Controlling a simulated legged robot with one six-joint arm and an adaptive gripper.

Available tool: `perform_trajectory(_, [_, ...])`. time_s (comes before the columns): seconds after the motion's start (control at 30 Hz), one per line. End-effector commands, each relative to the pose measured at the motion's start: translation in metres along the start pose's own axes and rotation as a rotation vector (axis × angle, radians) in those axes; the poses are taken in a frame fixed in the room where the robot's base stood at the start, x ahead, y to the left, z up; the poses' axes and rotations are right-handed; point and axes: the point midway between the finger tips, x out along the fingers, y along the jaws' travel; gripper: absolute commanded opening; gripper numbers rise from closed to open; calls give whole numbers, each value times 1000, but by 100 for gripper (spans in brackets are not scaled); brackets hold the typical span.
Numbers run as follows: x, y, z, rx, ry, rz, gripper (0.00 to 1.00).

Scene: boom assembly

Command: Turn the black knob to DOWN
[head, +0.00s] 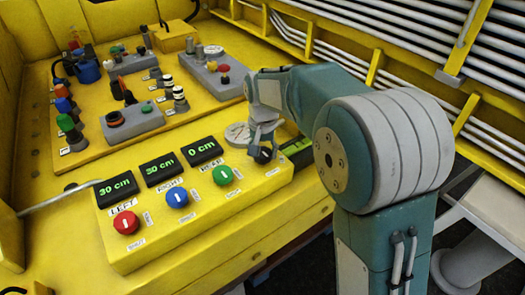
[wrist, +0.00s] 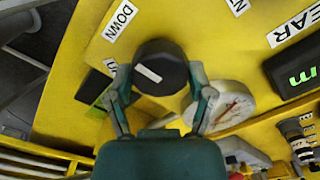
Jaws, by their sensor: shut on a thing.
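The black knob (wrist: 160,62) sits on the yellow panel between the fingers of my gripper (wrist: 160,86), one finger at each side. A short white mark on its top lies slanted. The white DOWN label (wrist: 121,19) is on the panel above and left of the knob in the wrist view; the mark does not clearly line up with it. In the head view my gripper (head: 262,146) reaches down over the black knob (head: 263,157), at the right end of the front panel, and partly hides it. The gripper is shut on the knob.
A round gauge (head: 238,134) stands close behind the knob. Red (head: 126,222), blue (head: 177,197) and green (head: 223,175) knobs sit to the left below displays reading 30, 30 and 0 cm. Grey control boxes crowd the panel behind; pipes run along the right wall.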

Motion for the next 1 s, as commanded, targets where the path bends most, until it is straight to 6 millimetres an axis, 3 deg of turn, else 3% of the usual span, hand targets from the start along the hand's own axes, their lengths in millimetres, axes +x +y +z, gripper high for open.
perform_trajectory(0.57, [4, 0, 2, 38, -11, 3, 22])
perform_trajectory(0.6, [4, 0, 2, 38, -11, 3, 74])
perform_trajectory(0.67, [3, 0, 2, 38, -10, 2, 100])
perform_trajectory(1.0, [1, 0, 1, 37, -3, 0, 100])
